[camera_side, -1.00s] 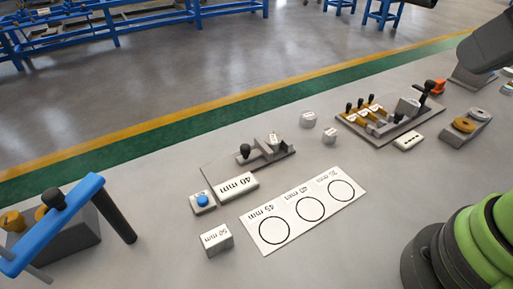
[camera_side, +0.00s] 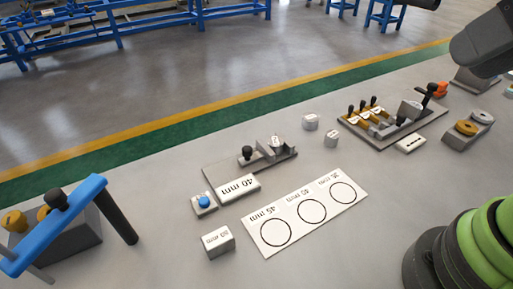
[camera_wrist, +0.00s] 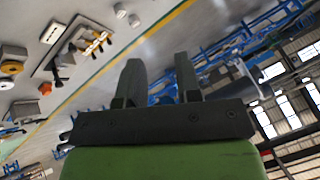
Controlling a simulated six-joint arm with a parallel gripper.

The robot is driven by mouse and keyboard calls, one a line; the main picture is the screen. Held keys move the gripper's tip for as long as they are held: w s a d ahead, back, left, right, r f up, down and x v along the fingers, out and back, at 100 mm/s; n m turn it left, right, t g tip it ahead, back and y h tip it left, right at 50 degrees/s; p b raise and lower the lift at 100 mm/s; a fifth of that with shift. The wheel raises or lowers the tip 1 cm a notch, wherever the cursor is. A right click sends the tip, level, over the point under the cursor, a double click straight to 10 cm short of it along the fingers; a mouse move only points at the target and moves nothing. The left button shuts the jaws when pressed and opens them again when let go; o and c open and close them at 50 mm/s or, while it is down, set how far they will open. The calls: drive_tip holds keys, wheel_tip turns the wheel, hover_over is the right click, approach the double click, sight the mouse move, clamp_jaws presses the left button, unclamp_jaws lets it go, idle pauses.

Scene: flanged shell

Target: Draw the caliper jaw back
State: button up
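The caliper (camera_side: 270,153) is a grey plate with a rail, upright jaws and a black-knobbed slider (camera_side: 247,153), near the middle of the side view. A small pale part (camera_side: 277,141) sits at its right end, apparently between or by the jaws; I cannot tell if they touch it. A white "40 mm" plate (camera_side: 238,187) lies along its near side.
A blue button box (camera_side: 204,202), a "50 mm" block (camera_side: 217,241) and a white card with three circles (camera_side: 304,216) lie nearby. Two small pale blocks (camera_side: 331,139) stand right. A blue-handled stand (camera_side: 75,215) rises at left; a fixture with black levers (camera_side: 392,121) is at right.

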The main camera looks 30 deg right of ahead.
drive_tip(key=shift+o, duration=1.1)
drive_tip(key=w+a+m+g, duration=0.1)
drive_tip(key=w+m, duration=0.2)
drive_tip(key=w, duration=0.3)
drive_tip(key=shift+w+a+r+m+y, duration=0.25)
drive_tip(key=shift+w+r+m+y, duration=0.05)
drive_tip(key=shift+w+r+y, duration=0.1)
drive_tip(key=m+g+y, duration=0.1)
drive_tip(key=m+g, duration=0.3)
drive_tip(key=m, duration=1)
hover_over(248, 147)
drive_tip(key=s+d, duration=0.1)
drive_tip(key=d, duration=0.2)
wheel_tip(248, 147, down, 21)
drive_tip(key=shift+m, duration=0.3)
drive_tip(key=x, duration=0.9)
drive_tip(key=shift+s+a+f, duration=0.2)
drive_tip(key=shift+s+f, duration=0.15)
drive_tip(key=shift+g, duration=0.3)
